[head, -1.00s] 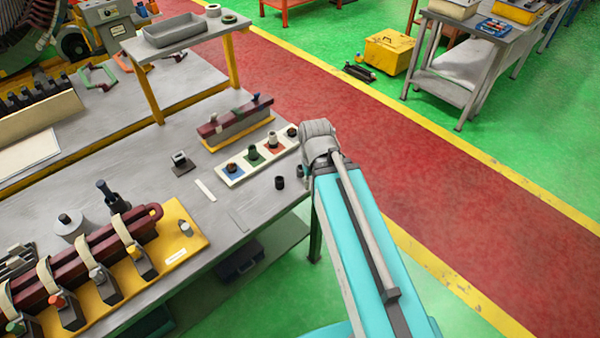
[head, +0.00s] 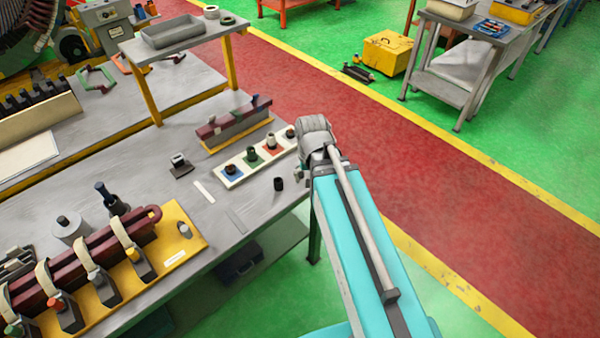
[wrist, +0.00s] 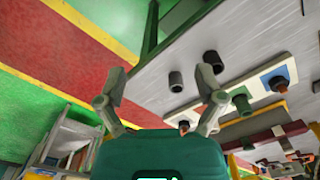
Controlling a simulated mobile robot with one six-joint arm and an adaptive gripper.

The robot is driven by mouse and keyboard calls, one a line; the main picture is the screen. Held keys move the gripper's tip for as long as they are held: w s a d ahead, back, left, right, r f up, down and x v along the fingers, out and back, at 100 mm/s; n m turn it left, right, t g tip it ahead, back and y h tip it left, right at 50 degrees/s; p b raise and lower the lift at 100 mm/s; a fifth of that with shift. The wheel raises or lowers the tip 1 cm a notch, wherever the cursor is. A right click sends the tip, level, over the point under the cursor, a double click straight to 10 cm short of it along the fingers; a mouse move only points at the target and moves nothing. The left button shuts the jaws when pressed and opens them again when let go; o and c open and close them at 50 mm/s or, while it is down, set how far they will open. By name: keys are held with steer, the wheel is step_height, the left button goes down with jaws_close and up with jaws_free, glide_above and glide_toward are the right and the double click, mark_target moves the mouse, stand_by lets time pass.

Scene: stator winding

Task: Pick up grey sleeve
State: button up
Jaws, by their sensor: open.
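A small dark grey sleeve (wrist: 175,82) stands upright on the bench top near its edge. In the wrist view it appears between my two fingers. A second, similar dark sleeve (wrist: 213,60) stands beside it, close to the tip of the right finger; in the head view one dark sleeve (head: 279,184) shows left of my arm. The other is hidden behind my arm there. My gripper (wrist: 161,72) is open and empty, its fingers spread wide. The head view hides the fingers behind my arm. I cannot tell the gap between fingers and sleeve.
A board (head: 236,176) with coloured squares carrying several small pieces lies beside the sleeves. A dark red bar on a stand (head: 233,121) is behind it. A yellow fixture (head: 187,246) with clamps stands at left. The red aisle floor (head: 400,170) is clear.

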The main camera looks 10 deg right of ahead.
steer(key=w+m, duration=1.4)
steer(key=m, duration=0.3)
steer(key=shift+w, duration=0.3)
step_height(320, 180, down, 8)
steer(key=b, duration=0.8)
steer(key=shift+f+b, duration=0.25)
steer(key=shift+b, duration=0.05)
steer(key=shift+f, duration=0.15)
steer(key=shift+w+d+f+b, duration=0.1)
steer(key=shift+w+f+b, duration=0.05)
steer(key=shift+f+b, duration=2.4)
steer(key=shift+r, duration=0.15)
steer(key=c, duration=1)
